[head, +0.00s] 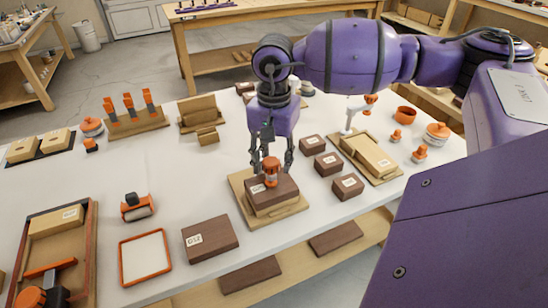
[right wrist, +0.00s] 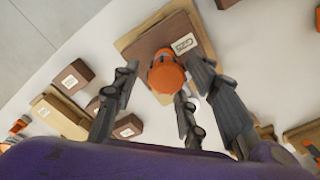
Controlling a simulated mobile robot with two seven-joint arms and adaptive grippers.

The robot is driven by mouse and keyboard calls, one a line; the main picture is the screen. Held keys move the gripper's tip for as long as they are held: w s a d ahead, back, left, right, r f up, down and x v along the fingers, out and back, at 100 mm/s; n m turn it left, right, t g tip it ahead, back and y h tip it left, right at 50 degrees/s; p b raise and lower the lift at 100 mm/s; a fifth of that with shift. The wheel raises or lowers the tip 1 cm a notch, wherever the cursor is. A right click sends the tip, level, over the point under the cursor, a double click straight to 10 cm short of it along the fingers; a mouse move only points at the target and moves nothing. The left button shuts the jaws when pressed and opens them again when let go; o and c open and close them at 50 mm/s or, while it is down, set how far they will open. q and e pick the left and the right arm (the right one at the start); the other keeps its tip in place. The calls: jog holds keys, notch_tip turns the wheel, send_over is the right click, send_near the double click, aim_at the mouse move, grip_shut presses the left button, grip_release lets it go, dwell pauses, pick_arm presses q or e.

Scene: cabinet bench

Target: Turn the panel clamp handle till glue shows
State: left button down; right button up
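An orange knob-like handle (head: 271,166) stands upright on a brown block (head: 284,190) with a white label. The block sits on lighter boards on a tan base (head: 290,212) near the table's front edge. I see no glue at the visible edges. My right gripper (head: 271,160) points down over the handle, with its fingers apart on either side. In the right wrist view the round orange top (right wrist: 167,76) lies between the open fingers (right wrist: 165,75), with a gap on the left finger's side; contact on the right is unclear. My left gripper is out of view.
Several brown blocks (head: 326,163) and a board with a wooden piece (head: 375,158) stand to the right. A brown block (head: 210,239) and an orange-framed pad (head: 145,257) lie left. A wooden tray (head: 92,215) holds another orange fitting (head: 50,268). White table is clear between.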

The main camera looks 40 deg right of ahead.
jog(key=shift+c, duration=0.4)
jog(key=shift+f, duration=0.1)
grip_shut()
